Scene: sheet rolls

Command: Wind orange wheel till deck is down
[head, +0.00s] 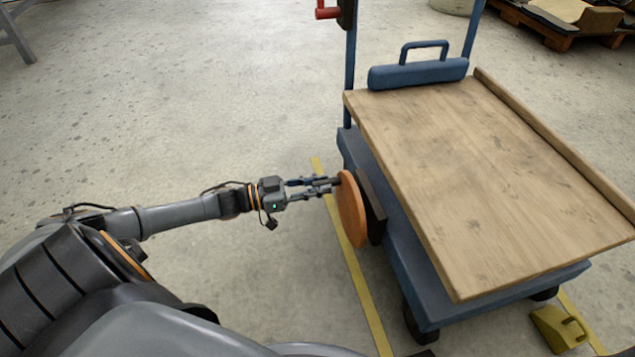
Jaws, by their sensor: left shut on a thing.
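The orange wheel (351,209) is a disc on the left side of a blue cart, with a dark plate behind it. The wooden deck (490,170) lies above the cart's blue base (400,250), with a small height between them at the near end. My left gripper (335,185) reaches in from the left and is shut at the upper left edge of the wheel. Its fingertips meet the wheel near its rim; what exactly they pinch is too small to tell. My right gripper is not in view.
A blue handle (420,68) stands at the deck's far end, with a red lever (328,12) on the post left of it. A yellow wheel chock (558,328) lies at lower right. A pallet (560,30) stands far right. Floor left of the cart is clear.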

